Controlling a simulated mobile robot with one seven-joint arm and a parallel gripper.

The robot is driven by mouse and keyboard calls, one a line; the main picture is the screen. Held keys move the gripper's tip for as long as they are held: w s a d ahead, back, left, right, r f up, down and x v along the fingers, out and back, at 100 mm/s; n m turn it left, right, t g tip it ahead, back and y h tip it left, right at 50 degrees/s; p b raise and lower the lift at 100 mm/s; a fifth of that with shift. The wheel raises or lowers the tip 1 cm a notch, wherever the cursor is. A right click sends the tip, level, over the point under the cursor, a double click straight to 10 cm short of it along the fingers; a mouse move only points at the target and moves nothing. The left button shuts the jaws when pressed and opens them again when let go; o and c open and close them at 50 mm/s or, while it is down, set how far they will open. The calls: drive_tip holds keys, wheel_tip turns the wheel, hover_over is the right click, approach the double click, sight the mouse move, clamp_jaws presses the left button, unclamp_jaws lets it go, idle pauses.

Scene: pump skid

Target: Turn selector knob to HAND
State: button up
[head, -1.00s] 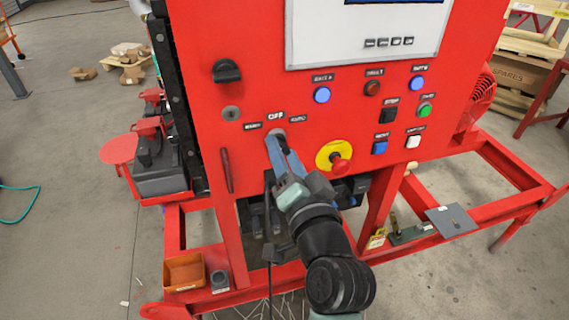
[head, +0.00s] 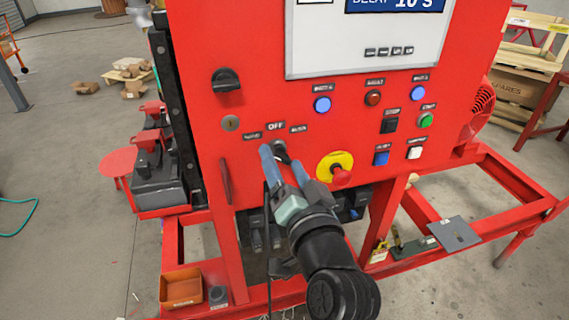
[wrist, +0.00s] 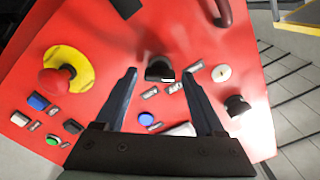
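The selector knob (head: 281,151) is dark and sits on the red panel below the OFF label (head: 275,126). Smaller labels flank it at left and right, too blurred to read surely. My gripper (head: 277,152) is open, its two blue fingers spread around the knob in the head view. In the wrist view the knob (wrist: 158,70) shows between the fingertips, with a clear gap on each side. My gripper (wrist: 161,74) holds nothing there. I cannot tell which label the knob points to.
A red emergency stop (head: 341,177) on a yellow disc is close to the right of my gripper. A key lock (head: 231,123) and a black rotary switch (head: 226,80) are up left. A red handle (head: 225,180) is at lower left. Several buttons fill the right.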

drive_tip(key=shift+o, duration=0.2)
drive_tip(key=shift+s, duration=0.1)
drive_tip(key=b+v, duration=0.3)
drive_tip(key=v, duration=1)
drive_tip(key=shift+r, duration=0.1)
wheel_tip(320, 180, up, 16)
drive_tip(key=w+a+n+t+h, duration=0.2)
drive_tip(key=n+t, duration=0.1)
drive_tip(key=t, duration=0.2)
drive_tip(key=s+a+r+n+t+h, duration=0.1)
drive_tip(key=s+r+t, duration=0.1)
drive_tip(key=r, duration=0.5)
drive_tip(key=s+a+r+t+h, duration=0.1)
drive_tip(key=s+r+t, duration=0.2)
drive_tip(key=r, duration=0.5)
drive_tip(key=shift+s+r+n+h, duration=0.2)
drive_tip(key=shift+s+n+h, duration=0.1)
drive_tip(key=shift+n, duration=0.1)
